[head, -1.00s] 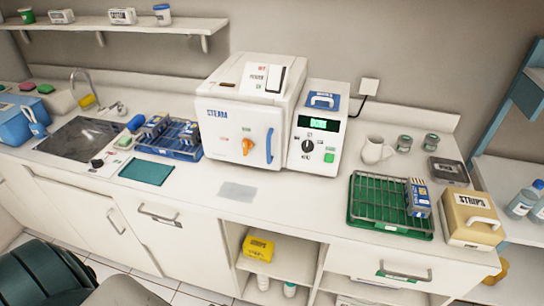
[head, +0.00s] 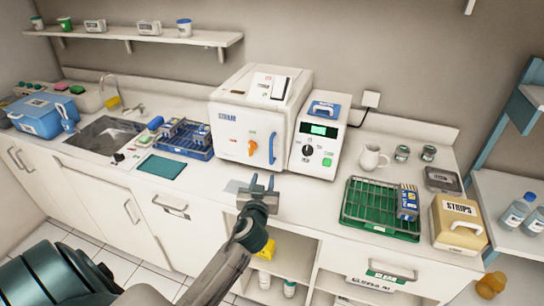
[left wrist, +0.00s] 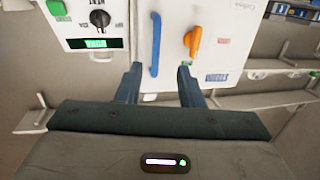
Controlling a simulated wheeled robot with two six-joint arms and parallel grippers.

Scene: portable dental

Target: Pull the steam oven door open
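The white steam oven (head: 245,127) stands on the counter against the wall, its door shut. Its blue vertical handle (head: 272,148) is on the right side of the door, with an orange knob (head: 252,147) left of it. My left gripper (head: 262,183) is in front of and below the handle, apart from it, with its fingers spread and nothing between them. In the left wrist view the picture is turned over: the handle (left wrist: 155,45) and knob (left wrist: 193,40) show beyond the open fingers. My right gripper is in neither view.
A white control unit (head: 317,142) with a green display stands right of the oven. A blue rack (head: 184,145) and teal mat (head: 163,168) lie to the left, a green tray (head: 378,228) to the right. The counter before the oven is mostly clear.

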